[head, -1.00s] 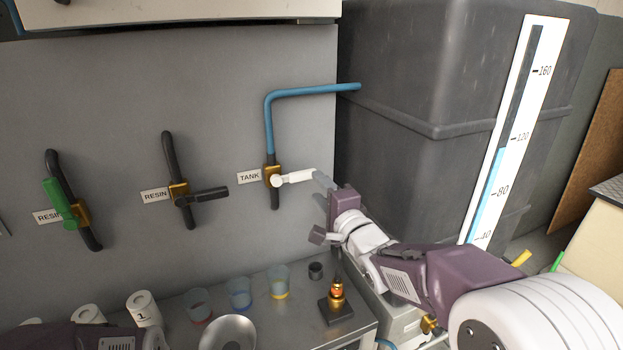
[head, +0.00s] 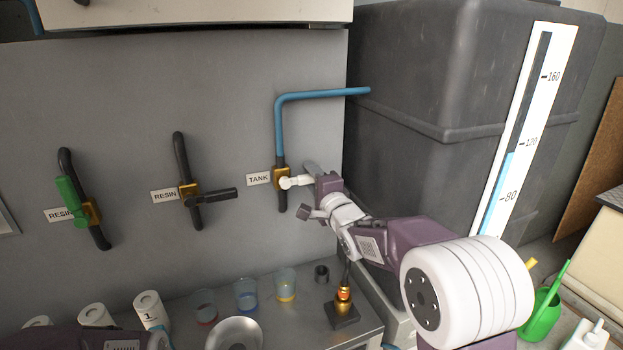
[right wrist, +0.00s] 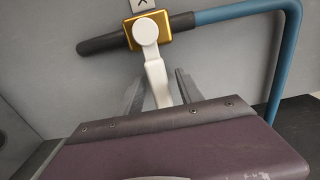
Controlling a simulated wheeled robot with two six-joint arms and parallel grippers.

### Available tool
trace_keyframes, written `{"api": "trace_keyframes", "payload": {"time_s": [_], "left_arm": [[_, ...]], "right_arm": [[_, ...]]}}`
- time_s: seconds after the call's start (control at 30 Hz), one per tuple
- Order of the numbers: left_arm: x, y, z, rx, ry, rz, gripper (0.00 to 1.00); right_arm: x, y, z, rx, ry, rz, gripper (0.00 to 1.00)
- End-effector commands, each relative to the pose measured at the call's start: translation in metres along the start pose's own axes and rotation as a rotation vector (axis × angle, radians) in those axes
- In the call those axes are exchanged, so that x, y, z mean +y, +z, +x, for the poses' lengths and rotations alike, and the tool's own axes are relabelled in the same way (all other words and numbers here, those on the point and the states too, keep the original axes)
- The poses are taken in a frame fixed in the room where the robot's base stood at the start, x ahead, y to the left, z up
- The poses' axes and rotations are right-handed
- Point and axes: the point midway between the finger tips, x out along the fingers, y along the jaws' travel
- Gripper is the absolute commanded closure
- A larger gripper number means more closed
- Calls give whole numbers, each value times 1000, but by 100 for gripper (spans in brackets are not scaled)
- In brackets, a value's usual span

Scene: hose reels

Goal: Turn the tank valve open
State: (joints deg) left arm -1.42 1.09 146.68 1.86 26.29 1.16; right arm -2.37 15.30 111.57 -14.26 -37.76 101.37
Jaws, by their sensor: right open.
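The tank valve (head: 281,175) is a brass body on a blue and black pipe on the grey wall, beside the TANK label (head: 258,179). Its white handle (head: 296,182) points sideways to the right, across the pipe. My right gripper (head: 312,171) is open at the handle's outer end. In the right wrist view the white handle (right wrist: 156,78) runs between the two grey fingers (right wrist: 160,92), with gaps visible on both sides. The handle's far end is hidden behind my gripper body. My left gripper is out of view; only part of my left arm shows at bottom left.
Two RESIN valves, one with a green handle (head: 71,202) and one with a black handle (head: 214,195), are to the left. Cups and a small brass-topped device (head: 343,310) stand on the bench below. The dark tank (head: 420,100) with its level gauge (head: 527,125) is right.

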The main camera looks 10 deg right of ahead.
Motion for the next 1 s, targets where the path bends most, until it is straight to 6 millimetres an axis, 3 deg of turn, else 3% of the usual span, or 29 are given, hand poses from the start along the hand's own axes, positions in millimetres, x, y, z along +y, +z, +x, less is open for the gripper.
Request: {"api": "trace_keyframes", "payload": {"time_s": [0.1,0.27,0.3,1.0], "left_arm": [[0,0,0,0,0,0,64],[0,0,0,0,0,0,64],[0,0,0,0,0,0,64],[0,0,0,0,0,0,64]], "right_arm": [[0,0,0,0,0,0,56],[0,0,0,0,0,0,98],[0,0,0,0,0,0,100],[1,0,-1,1,1,0,100]]}}
